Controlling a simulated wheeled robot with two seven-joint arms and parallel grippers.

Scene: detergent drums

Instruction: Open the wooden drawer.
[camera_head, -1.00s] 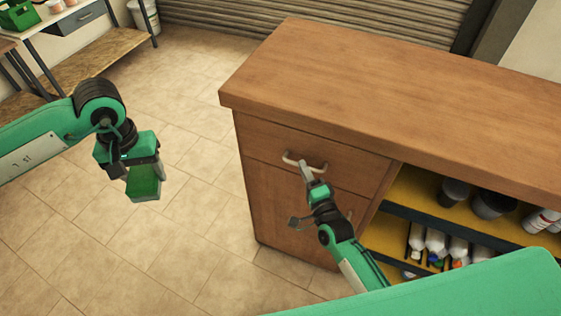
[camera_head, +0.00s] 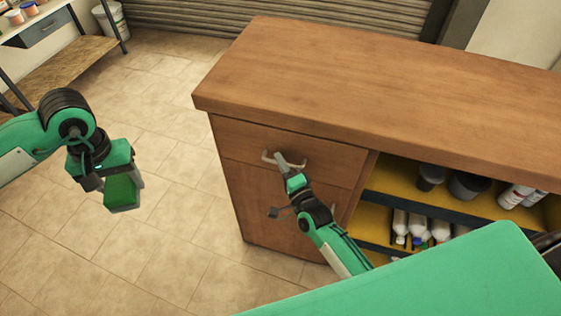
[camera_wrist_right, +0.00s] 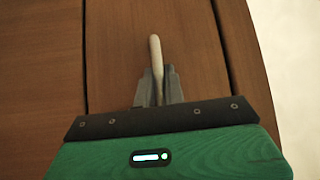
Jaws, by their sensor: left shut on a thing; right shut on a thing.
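The wooden drawer (camera_head: 325,158) is in the upper left of the brown cabinet front and looks flush with it. Its pale bar handle (camera_head: 268,157) also shows upright in the right wrist view (camera_wrist_right: 155,52). My right gripper (camera_head: 281,160) is shut on this handle; its grey fingers stand on both sides of the bar in the wrist view (camera_wrist_right: 159,87). My left gripper (camera_head: 122,195) hangs over the floor to the left, apart from the cabinet. Its fingertips, and what is between them, are hidden by its green body.
The wooden cabinet top (camera_head: 390,85) overhangs the drawer. A lower door (camera_head: 258,195) lies under it. Open yellow shelves (camera_head: 380,215) with bottles and dark tubs are at right. Tiled floor (camera_head: 165,240) is free at left. A workbench (camera_head: 75,65) and bucket (camera_head: 112,20) stand behind.

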